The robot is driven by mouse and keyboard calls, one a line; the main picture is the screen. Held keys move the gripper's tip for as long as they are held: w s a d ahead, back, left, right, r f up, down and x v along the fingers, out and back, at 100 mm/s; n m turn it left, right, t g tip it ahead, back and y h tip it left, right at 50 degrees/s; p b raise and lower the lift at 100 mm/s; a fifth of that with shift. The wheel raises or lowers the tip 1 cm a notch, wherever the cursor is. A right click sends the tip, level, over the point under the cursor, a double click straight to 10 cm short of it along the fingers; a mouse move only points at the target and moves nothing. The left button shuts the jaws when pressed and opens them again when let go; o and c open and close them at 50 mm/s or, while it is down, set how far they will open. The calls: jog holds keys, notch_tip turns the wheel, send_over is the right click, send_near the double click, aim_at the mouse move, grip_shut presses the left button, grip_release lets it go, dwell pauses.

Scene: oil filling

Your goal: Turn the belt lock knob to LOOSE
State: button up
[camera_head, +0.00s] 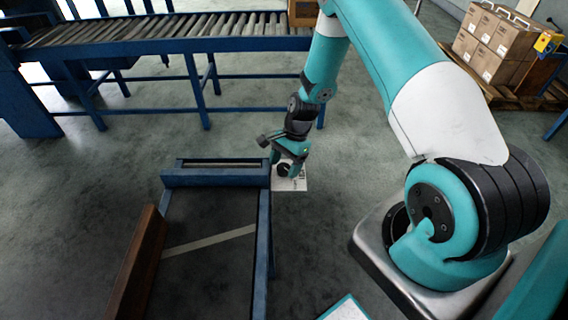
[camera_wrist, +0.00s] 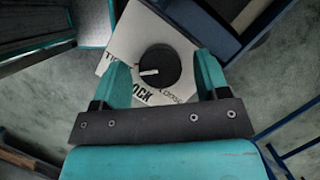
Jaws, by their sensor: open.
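The belt lock knob (camera_wrist: 160,66) is a round black knob with a white pointer mark toward its left side. It sits on a white plate (camera_wrist: 125,40) with black lettering, partly readable as "LOCK", in the wrist view. My gripper (camera_wrist: 164,68) is open, with one teal finger on each side of the knob; I cannot tell whether they touch it. In the head view, my gripper (camera_head: 288,165) points down over the plate (camera_head: 292,184) beside the blue frame. The knob (camera_head: 283,169) is partly hidden there by the fingers.
A low blue conveyor frame (camera_head: 215,179) with a dark belt stands just left of the plate. A roller conveyor (camera_head: 150,42) runs across the back. Boxes (camera_head: 492,42) on a pallet stand at the back right. Floor to the right of the plate is clear.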

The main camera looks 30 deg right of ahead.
jog(key=shift+f, duration=0.2)
jog(key=c, duration=0.9)
